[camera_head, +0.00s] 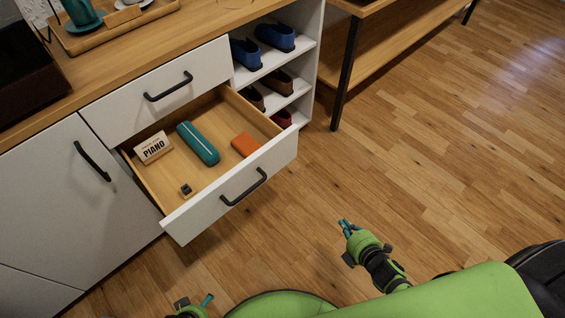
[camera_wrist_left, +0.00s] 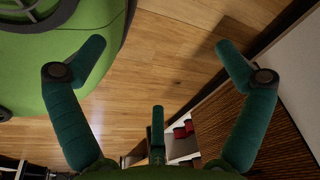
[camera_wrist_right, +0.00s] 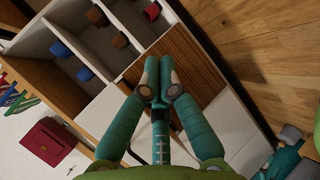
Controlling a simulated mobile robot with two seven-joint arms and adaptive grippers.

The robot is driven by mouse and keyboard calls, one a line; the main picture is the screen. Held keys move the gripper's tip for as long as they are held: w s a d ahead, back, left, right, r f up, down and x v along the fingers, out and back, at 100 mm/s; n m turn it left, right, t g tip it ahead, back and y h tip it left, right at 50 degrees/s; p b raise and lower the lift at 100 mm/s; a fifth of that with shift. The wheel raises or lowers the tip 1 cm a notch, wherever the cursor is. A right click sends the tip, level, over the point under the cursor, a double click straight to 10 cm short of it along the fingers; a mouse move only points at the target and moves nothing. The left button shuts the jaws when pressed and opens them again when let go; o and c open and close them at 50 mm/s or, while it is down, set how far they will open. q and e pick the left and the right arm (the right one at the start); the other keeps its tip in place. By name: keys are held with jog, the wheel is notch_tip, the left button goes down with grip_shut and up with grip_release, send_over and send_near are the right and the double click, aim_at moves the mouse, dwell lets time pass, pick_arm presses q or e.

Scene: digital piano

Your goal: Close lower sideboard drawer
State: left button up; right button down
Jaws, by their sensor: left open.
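The lower sideboard drawer (camera_head: 285,160) stands open, pulled out from the white sideboard. Its black bar handle (camera_head: 244,187) is on the front. Inside lie a small PIANO box (camera_head: 153,148), a teal case (camera_head: 198,143), an orange item (camera_head: 244,145) and a small dark item (camera_head: 187,189). My right gripper (camera_head: 346,225) is in front of the drawer, to its lower right and apart from it. Its fingers look closed together and empty in the right wrist view (camera_wrist_right: 159,68). My left gripper (camera_head: 208,299) shows only partly at the bottom edge; its fingers are spread and empty in the left wrist view (camera_wrist_left: 160,46).
The drawer above, with its handle (camera_head: 168,87), is shut. Open shelves with blue shoes (camera_head: 275,37) and other shoes stand to the right, beside a wooden bench with dark legs (camera_head: 344,75). A tray (camera_head: 118,27) sits on top. Wood floor (camera_head: 440,150) is clear at right.

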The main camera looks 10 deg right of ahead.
jog(key=w+a+r+n+t+y+b, duration=0.25)
jog(key=w+r+n, duration=0.25)
jog(key=r+n, duration=0.45)
pick_arm(q)
jog(key=w+r+b, duration=0.4)
jog(key=r, duration=0.4)
pick_arm(e)
jog(key=n+t+y, duration=0.2)
jog(key=n+y, duration=0.3)
jog(key=n, duration=0.9)
send_near(279, 143)
jog(key=shift+m, duration=0.35)
jog(key=p+x, duration=0.2)
jog(key=x, duration=0.5)
pick_arm(q)
jog(key=f, duration=0.3)
jog(key=s+f, duration=0.1)
jog(key=shift+d+f, duration=0.3)
